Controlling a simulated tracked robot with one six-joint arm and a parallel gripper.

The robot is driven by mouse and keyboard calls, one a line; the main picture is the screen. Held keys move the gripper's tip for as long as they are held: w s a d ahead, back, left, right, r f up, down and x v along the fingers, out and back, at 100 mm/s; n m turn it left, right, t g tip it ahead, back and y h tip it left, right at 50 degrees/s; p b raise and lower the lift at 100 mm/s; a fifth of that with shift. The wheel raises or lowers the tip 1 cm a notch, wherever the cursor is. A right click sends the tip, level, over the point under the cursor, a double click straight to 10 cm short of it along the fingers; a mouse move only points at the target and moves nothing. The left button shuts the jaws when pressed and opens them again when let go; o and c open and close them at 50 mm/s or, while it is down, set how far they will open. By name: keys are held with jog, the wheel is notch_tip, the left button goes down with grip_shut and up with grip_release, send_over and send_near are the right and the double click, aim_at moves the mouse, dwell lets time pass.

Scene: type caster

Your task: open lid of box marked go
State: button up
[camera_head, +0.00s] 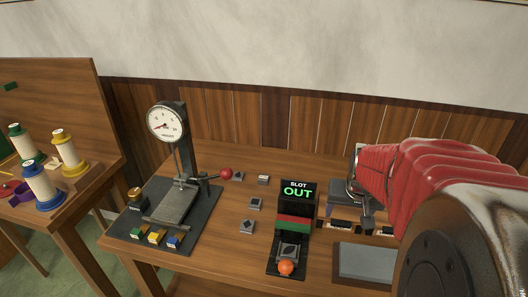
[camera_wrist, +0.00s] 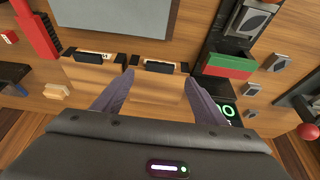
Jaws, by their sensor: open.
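Two small wooden boxes with dark-edged pale labels stand side by side in the wrist view, a left one (camera_wrist: 92,74) and a right one (camera_wrist: 158,88). The label writing is too small for me to read surely, so I cannot tell which is marked go. Both look closed. My gripper (camera_wrist: 158,77) is open and empty, its two fingers spread on either side of the right box; I cannot tell whether they touch it. In the head view my gripper (camera_head: 367,222) hangs over the boxes and partly hides them; one box front (camera_head: 340,225) shows beside it.
A grey plate (camera_head: 366,262) lies in front. A dial press (camera_head: 168,125) and several small metal blocks (camera_head: 255,203) are further left.

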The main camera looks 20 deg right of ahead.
aim_at(341, 223)
jog(key=shift+x, duration=3.35)
jog(key=shift+c, duration=0.2)
jog(key=c, duration=1.5)
jog(key=shift+o, duration=0.2)
